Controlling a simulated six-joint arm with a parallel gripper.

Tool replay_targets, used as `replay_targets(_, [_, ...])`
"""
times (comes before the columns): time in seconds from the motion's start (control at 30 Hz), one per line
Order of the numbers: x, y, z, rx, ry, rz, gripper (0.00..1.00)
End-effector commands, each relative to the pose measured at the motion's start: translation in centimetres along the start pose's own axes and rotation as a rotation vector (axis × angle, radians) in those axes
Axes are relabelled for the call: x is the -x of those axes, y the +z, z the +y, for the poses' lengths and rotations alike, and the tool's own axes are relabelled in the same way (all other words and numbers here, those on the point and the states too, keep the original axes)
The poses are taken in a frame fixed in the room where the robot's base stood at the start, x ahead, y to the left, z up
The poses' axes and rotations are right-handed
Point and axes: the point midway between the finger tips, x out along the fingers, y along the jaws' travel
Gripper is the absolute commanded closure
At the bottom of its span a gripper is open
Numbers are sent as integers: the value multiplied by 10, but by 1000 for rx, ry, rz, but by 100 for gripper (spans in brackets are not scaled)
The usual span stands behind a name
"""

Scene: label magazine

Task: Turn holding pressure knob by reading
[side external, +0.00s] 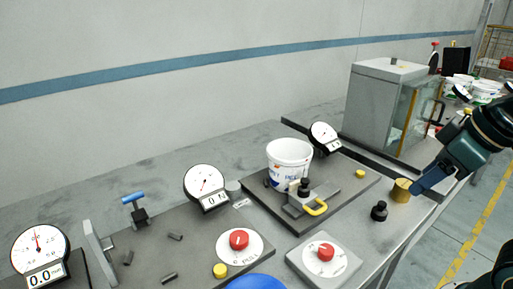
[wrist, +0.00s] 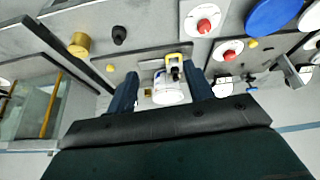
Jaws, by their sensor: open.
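A red knob (side external: 325,252) sits on a white dial on a square grey plate at the front; it also shows in the wrist view (wrist: 204,25). A second red knob (side external: 239,239) sits on a round white dial on the dark panel, also in the wrist view (wrist: 229,55). I cannot tell which is the holding pressure knob. White gauges stand at the left (side external: 39,250), with a 0.0 display, in the middle (side external: 205,184) and at the back (side external: 324,138). My gripper (side external: 428,180) is open and empty at the right, well away from both knobs.
A brass cylinder (side external: 401,190) and a black knob (side external: 379,211) stand near the table's right edge. A white bucket (side external: 290,160) and yellow handle (side external: 315,208) are on the middle plate. A blue disc (side external: 257,283) lies in front. A grey glass-doored cabinet (side external: 380,103) stands behind.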

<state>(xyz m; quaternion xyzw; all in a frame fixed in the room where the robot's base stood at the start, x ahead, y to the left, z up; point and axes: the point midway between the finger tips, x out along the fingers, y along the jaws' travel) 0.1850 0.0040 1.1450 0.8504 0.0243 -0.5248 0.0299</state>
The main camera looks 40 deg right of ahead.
Motion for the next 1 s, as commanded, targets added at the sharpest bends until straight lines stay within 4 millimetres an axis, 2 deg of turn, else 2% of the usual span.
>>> replay_targets(0.27, [-14,-26,-18,304,-56,-107,48])
replay_targets(0.6, [-44,-58,-57,785,-169,-250,48])
replay_targets(0.8, [-66,-70,-84,1056,-249,-322,48])
replay_targets(1.0, [-82,-76,-104,1239,-309,-366,48])
